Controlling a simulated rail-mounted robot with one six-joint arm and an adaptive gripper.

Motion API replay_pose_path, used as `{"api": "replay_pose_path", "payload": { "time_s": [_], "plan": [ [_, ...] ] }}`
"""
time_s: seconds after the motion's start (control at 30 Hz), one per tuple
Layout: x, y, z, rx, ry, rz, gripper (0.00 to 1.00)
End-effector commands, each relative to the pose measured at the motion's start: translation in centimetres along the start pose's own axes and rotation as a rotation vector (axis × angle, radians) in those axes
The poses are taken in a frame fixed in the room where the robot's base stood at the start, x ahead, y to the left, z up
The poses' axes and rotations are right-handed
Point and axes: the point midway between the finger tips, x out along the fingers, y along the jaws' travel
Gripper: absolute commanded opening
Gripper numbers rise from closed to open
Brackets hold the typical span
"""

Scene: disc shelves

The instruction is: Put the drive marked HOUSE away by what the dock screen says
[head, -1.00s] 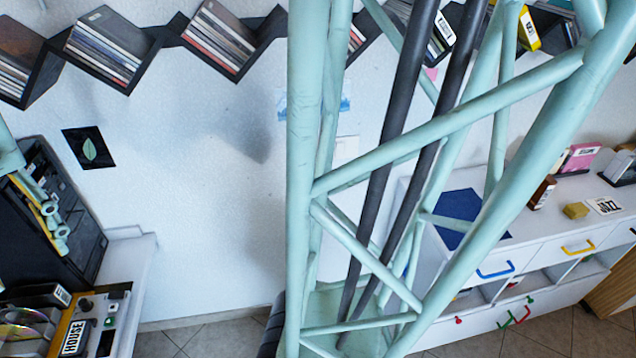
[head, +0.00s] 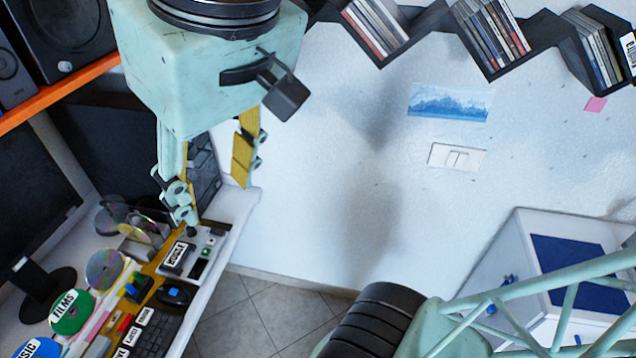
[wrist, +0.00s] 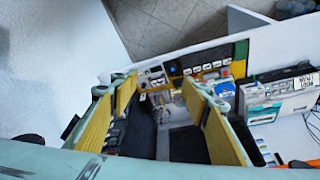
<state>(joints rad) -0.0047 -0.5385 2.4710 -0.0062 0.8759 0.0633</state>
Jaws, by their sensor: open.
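My gripper (head: 215,203) is open and empty, pointing down above the right end of the desk in the head view. Its yellow-padded fingers stand wide apart, and they also show in the wrist view (wrist: 160,88). Just below it lies a black drive with a white label (head: 178,257), on or beside a pale grey dock-like box (head: 207,247). The label is too small to read surely now; the earlier head frame shows HOUSE there. A small dark screen area on the box is unreadable. In the wrist view the box (wrist: 153,76) sits between the fingertips.
Discs labelled FILMS (head: 72,311) and MUSIC (head: 38,348), a keyboard (head: 155,333) and a mouse (head: 174,296) crowd the desk. A monitor (head: 35,200) stands left. Zigzag wall shelves (head: 480,55) hold cases. A white cabinet (head: 500,255) stands right; floor between is clear.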

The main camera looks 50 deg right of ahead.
Motion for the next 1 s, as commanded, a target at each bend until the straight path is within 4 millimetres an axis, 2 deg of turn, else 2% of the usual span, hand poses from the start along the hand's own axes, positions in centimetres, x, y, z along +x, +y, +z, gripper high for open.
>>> {"api": "replay_pose_path", "payload": {
  "time_s": [0.03,0.23,1.0],
  "plan": [
    [0.1,0.0,1.4,-0.004,-0.004,-0.004,0.43],
    [-0.4,0.1,2.8,-0.042,0.004,-0.004,0.43],
    [-0.6,0.2,3.0,-0.056,0.008,-0.002,0.43]
  ]
}}
